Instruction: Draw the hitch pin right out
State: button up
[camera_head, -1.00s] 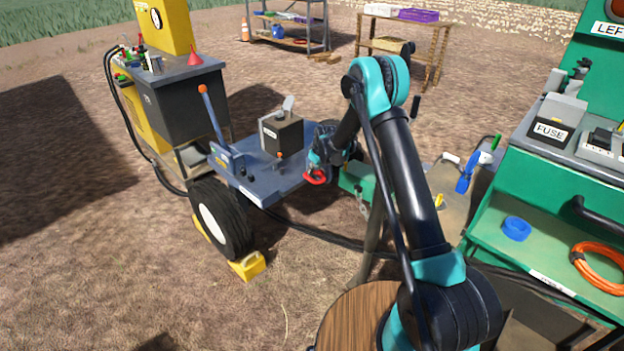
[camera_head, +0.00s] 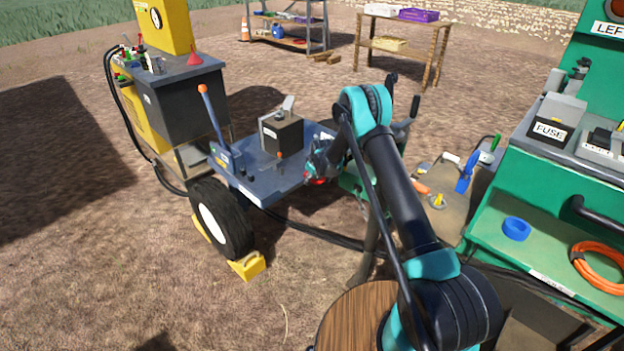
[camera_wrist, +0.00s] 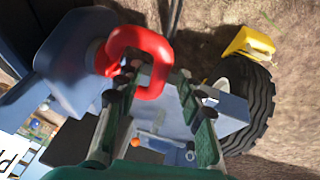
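The hitch pin's red ring handle (camera_wrist: 152,48) is large in the wrist view, at the far end of my gripper (camera_wrist: 153,82). The fingers stand apart, with the lower part of the ring at or between the tips; I cannot tell whether they touch it. The ring is beside a blue-grey hitch part (camera_wrist: 75,58); the pin's shank is not clearly visible. In the head view my gripper (camera_head: 320,165) is at the right end of the blue trailer deck (camera_head: 265,186). Only a little of the red handle (camera_head: 318,181) shows below it.
A grey box (camera_head: 282,134) and a blue lever (camera_head: 213,113) stand on the trailer. Yellow chocks (camera_head: 248,265) sit at its wheel (camera_head: 225,222). A green machine (camera_head: 480,220) stands at right, with a black cable on the ground between.

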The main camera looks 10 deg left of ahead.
grip_shut()
jog(key=shift+s+a, duration=0.1)
jog(key=s+a, duration=0.8)
jog(key=s, duration=0.2)
jog(key=shift+s, duration=0.25)
jog(key=shift+a, duration=0.1)
jog(key=shift+o, duration=0.2)
grip_release()
jog(key=v, duration=1.2)
